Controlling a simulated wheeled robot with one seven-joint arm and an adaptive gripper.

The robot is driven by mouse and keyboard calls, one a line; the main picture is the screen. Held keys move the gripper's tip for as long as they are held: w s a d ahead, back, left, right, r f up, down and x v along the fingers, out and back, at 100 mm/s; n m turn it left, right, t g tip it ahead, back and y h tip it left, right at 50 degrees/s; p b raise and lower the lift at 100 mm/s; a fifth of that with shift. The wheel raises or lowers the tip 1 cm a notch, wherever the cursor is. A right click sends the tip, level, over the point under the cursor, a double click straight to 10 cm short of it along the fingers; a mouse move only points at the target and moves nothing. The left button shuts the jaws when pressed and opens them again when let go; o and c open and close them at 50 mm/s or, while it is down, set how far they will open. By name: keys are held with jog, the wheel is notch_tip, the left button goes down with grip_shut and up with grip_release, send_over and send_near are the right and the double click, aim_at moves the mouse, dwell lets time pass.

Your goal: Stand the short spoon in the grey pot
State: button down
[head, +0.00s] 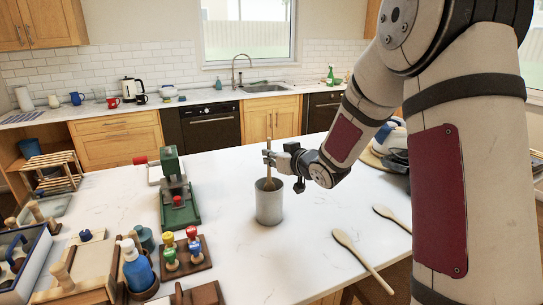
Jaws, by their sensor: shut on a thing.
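The grey pot (269,207) stands upright on the white worktop, near the middle of the head view. My gripper (269,157) is above the pot and shut on a slim wooden spoon (271,132). The spoon is nearly upright, with its thin handle pointing up above the fingers. Its wider lower end (268,184) is at the pot's mouth and seems to be inside the rim. How deep it reaches is hidden by the pot's wall. Two more wooden spoons lie at the right: one nearer (347,243) and one farther (385,212), partly cut off by my arm.
A green press-like tool (177,185) stands left of the pot. Colourful knobbed tools (185,251), a blue bottle (137,268) and wooden boxes crowd the front left. The worktop just around the pot is clear. A kettle (391,136) is behind my arm.

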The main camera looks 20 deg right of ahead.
jog(key=c, duration=1.6)
grip_release()
jog(key=shift+c, duration=0.2)
jog(key=v, duration=1.2)
jog(key=shift+f, duration=0.1)
